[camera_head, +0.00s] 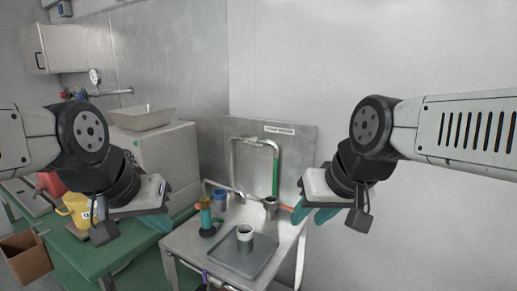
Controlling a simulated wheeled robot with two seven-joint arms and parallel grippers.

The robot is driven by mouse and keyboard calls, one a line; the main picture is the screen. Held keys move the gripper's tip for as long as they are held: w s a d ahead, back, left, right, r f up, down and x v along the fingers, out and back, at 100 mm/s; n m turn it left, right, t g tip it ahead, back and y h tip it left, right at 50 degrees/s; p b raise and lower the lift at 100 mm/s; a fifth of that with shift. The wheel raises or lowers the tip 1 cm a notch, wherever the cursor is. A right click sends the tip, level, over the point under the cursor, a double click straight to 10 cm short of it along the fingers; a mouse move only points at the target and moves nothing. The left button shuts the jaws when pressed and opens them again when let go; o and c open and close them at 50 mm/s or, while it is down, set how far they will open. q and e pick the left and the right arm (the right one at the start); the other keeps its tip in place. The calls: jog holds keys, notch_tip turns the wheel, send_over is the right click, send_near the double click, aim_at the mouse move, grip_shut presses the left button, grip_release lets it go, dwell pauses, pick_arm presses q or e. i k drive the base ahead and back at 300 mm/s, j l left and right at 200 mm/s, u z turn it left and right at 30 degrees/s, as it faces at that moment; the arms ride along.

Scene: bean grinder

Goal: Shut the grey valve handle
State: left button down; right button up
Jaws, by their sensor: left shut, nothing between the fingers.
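A thin grey lever (222,187) slants above the steel table, left of the bent pipe (233,160). It looks like the grey valve handle, but it is too small to be sure or to tell its setting. My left gripper (157,222) has teal fingers and is shut and empty, left of the lever and apart from it. My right gripper (313,216) has teal fingers pointing down at the table's right side, close to an orange handle (286,208). I cannot tell whether it touches that handle, or how far its fingers are apart.
The steel table (190,246) holds a grey tray (224,262) with a cup (245,236), a green-and-orange tool (206,216) and a blue cup (220,198). A green table (92,252) with a yellow jug (76,211) stands left. A wall panel rises behind.

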aim_at(260, 146)
jog(key=i+l+u, duration=0.1)
jog(key=l+u, duration=0.15)
jog(key=l, duration=0.45)
jog(key=l+u, duration=0.3)
jog(key=l, duration=0.45)
jog(key=i+l+u, duration=0.35)
jog(key=l, duration=0.4)
jog(key=i+l+u, duration=0.2)
jog(key=l+u, duration=0.25)
jog(key=l, duration=0.4)
jog(key=k+j+z, duration=0.1)
jog(key=k+j, duration=0.35)
jog(key=k, duration=0.1)
